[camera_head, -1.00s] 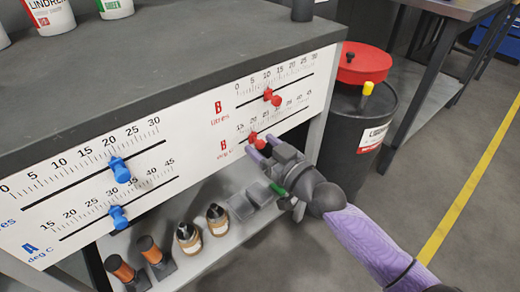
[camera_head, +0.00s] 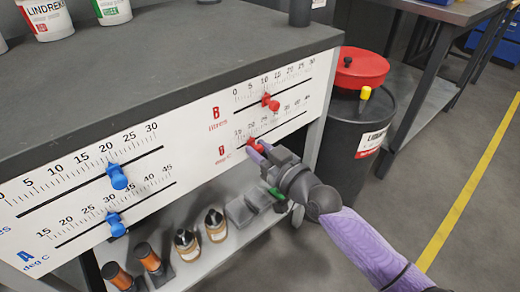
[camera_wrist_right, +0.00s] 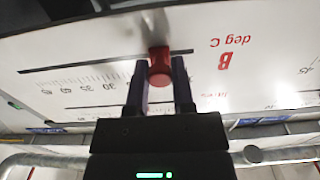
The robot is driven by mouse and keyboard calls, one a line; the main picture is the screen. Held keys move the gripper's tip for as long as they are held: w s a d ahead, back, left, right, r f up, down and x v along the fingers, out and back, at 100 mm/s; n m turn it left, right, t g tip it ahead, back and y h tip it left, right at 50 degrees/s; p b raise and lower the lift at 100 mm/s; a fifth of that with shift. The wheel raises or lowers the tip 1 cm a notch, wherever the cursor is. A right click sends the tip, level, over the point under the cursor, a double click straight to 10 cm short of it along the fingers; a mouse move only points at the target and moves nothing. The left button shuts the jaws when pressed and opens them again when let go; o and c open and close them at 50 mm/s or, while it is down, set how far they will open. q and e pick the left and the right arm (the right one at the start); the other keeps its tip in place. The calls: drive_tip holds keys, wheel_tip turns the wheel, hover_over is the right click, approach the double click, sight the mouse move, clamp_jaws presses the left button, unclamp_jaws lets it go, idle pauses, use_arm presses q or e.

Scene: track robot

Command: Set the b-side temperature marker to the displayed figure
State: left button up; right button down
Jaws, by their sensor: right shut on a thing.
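The white panel (camera_head: 190,135) carries two B scales at its right. The lower one, in deg C, has a red marker (camera_head: 256,144) near the low end of its slot, around 20. My right gripper (camera_head: 258,150) is shut on this red marker. In the right wrist view the red marker (camera_wrist_right: 160,66) sits between the two fingers (camera_wrist_right: 160,85), and the scale appears upside down. The upper B scale, in litres, has another red marker (camera_head: 270,102) around 10 to 15. No displayed target figure is legible. My left gripper is not in view.
Blue A-side markers (camera_head: 117,177) and (camera_head: 116,225) sit on the left scales. Bottles (camera_head: 187,243) and orange-topped items (camera_head: 148,257) stand on the shelf below. A black drum (camera_head: 357,135) with a red lid stands right of the bench.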

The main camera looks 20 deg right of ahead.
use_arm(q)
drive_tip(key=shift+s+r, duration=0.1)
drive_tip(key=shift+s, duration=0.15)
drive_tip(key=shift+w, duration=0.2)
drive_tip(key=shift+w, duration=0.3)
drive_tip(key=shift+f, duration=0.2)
use_arm(e)
drive_tip(key=shift+f, duration=0.1)
